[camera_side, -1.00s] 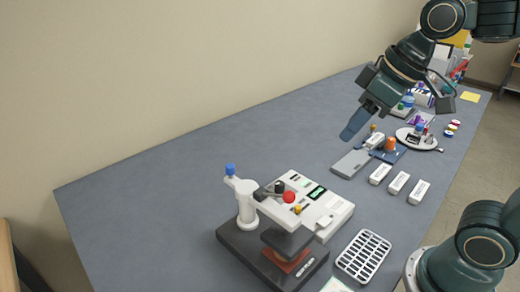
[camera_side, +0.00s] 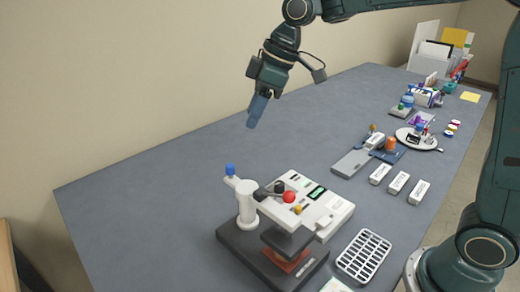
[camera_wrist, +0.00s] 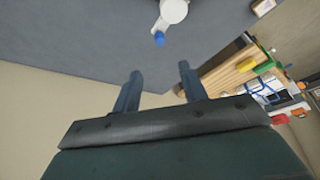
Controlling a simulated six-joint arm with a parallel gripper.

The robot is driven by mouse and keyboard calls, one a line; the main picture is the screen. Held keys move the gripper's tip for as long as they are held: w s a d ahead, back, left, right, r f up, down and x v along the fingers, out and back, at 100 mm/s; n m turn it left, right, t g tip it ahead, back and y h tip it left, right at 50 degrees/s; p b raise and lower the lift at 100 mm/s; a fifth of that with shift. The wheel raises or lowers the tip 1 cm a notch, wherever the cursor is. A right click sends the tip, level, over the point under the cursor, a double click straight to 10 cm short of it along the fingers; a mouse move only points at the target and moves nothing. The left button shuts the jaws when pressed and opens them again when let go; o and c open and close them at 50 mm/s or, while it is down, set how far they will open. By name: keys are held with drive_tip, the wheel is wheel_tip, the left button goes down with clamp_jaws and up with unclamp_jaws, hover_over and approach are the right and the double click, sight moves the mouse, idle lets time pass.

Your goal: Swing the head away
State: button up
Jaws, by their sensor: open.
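The laminator's white swing head (camera_side: 275,211) reaches from a white post (camera_side: 247,205) over a dark base (camera_side: 232,240). A blue knob (camera_side: 230,170) tops the head's far left end, and a red knob (camera_side: 289,197) and a dark knob sit along it. In the wrist view my gripper (camera_wrist: 158,90) is open and empty, with the blue knob (camera_wrist: 159,39) and part of the white post beyond the fingertips.
A white panel with a screen (camera_side: 335,206) stands beside the base. A white grid rack (camera_side: 363,256) lies to the front right. White blocks, a grey slab (camera_side: 351,163) and a round tray (camera_side: 418,140) are farther right. The table's left back is clear.

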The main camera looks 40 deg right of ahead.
sight(230, 165)
drive_tip(key=shift+w, duration=0.1)
drive_tip(key=x, duration=1.4)
drive_tip(key=shift+c, duration=0.2)
drive_tip(key=shift+r, duration=0.1)
clamp_jaws()
